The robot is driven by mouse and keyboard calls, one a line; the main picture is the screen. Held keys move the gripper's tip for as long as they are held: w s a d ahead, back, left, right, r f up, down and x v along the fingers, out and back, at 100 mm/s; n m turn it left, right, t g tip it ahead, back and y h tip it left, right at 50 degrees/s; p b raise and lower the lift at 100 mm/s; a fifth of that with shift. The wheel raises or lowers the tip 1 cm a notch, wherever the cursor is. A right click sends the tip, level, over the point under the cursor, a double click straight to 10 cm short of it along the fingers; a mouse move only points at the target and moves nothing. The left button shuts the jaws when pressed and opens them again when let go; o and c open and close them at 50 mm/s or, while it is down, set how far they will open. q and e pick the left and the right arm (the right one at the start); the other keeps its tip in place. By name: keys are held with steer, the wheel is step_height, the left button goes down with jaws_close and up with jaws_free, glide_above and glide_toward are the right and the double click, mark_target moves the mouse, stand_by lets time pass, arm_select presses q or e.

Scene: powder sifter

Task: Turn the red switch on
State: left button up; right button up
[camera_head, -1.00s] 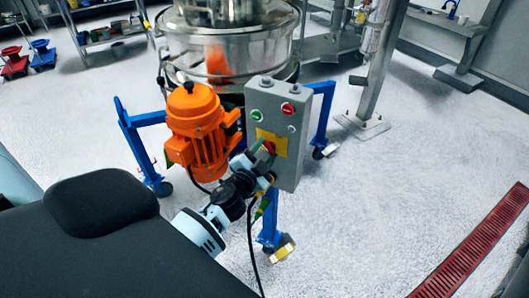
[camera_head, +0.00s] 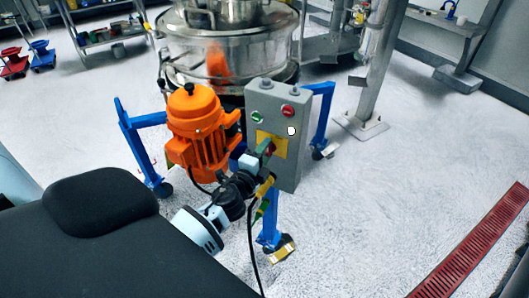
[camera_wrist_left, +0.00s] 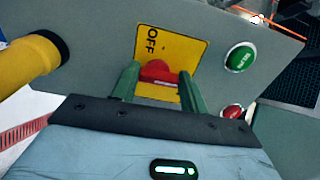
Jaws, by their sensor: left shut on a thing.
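The red switch (camera_wrist_left: 158,72) is a rotary knob on a yellow plate (camera_wrist_left: 180,48) marked "OFF". The plate also shows in the head view (camera_head: 279,148) on the front of a grey control box (camera_head: 288,174). My left gripper (camera_wrist_left: 158,88) has its two green fingers on either side of the knob and is shut on it. In the head view, my left gripper (camera_head: 267,149) mostly covers the knob. The knob's exact setting is hard to tell. My right gripper is not in view.
A green button (camera_head: 257,117), a red button (camera_head: 287,111) and a bright white lamp (camera_head: 291,131) are on the box. An orange motor (camera_head: 198,130) stands close to its left, before a steel sifter (camera_head: 228,45). A black cable (camera_head: 250,240) hangs below.

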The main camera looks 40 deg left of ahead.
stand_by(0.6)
arm_select(q)
steer(key=o, duration=1)
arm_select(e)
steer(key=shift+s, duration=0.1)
arm_select(q)
steer(key=shift+s, duration=0.1)
steer(key=s+d, duration=0.1)
steer(key=s, duration=0.6)
steer(key=shift+s+d+b, duration=0.15)
steer(key=shift+s+b, duration=0.1)
steer(key=shift+b, duration=0.05)
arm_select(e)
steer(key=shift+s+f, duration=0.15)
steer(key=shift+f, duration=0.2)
